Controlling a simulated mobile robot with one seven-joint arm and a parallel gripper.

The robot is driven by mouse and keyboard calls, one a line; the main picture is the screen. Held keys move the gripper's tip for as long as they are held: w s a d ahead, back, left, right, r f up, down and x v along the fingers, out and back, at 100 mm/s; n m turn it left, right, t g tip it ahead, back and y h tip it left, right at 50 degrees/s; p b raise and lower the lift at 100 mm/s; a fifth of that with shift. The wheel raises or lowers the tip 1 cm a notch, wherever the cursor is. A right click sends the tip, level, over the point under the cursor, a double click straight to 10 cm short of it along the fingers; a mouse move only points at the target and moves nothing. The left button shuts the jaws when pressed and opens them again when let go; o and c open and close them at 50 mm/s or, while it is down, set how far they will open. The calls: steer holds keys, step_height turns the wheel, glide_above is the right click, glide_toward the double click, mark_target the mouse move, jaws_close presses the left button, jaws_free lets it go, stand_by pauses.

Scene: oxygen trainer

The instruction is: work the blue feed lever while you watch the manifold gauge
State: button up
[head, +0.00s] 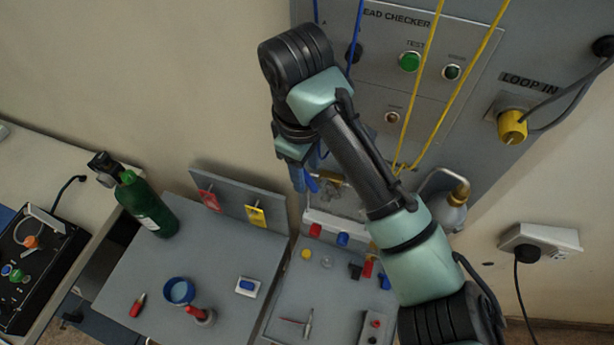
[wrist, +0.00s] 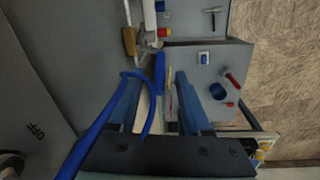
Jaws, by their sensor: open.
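My gripper (wrist: 158,82) is open in the wrist view, its two blue fingers apart. A short blue bar (wrist: 160,72) shows between the fingertips, beyond or level with them; I cannot tell if they touch it. It may be the blue feed lever, but its mounting is hidden. A blue cord (wrist: 96,128) loops across the left finger. In the head view my gripper (head: 308,182) hangs low in front of the grey panel (head: 480,60), partly hidden by my arm. I cannot make out a manifold gauge in either view.
A green cylinder (head: 147,205) stands on the left grey table (head: 215,262), near a blue cup (head: 179,291). Yellow cords (head: 424,75) hang down the panel. A grey bottle with a brass top (head: 457,193) is right of my arm. Small parts lie on the lower bench (head: 285,300).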

mark_target(307, 174)
steer(key=shift+w+f, duration=0.15)
steer(key=shift+f, duration=1.45)
jaws_close()
